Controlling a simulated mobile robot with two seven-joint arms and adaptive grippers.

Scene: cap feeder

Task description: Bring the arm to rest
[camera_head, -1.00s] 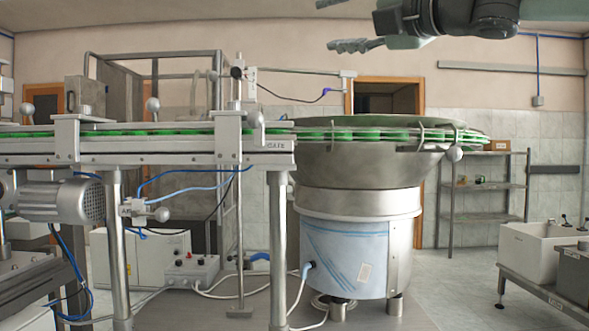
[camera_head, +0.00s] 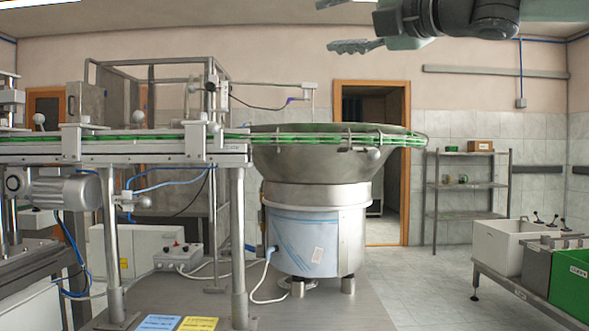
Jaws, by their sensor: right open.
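My right gripper (camera_head: 338,25) is at the top of the view, with its arm coming in from the upper right. Its two fingers point left and stand wide apart, with nothing between them. It hangs in free air, above and in front of the cap feeder bowl (camera_head: 320,165) as seen in the picture, and touches nothing. The upper finger is partly cut off by the top edge. My left gripper is not in view.
A conveyor rail (camera_head: 110,152) with green caps runs from the left to the bowl. A white bin (camera_head: 497,250) and a green bin (camera_head: 572,284) stand on a low bench at the right. A metal shelf (camera_head: 466,185) stands behind. Floor between bowl and bench is clear.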

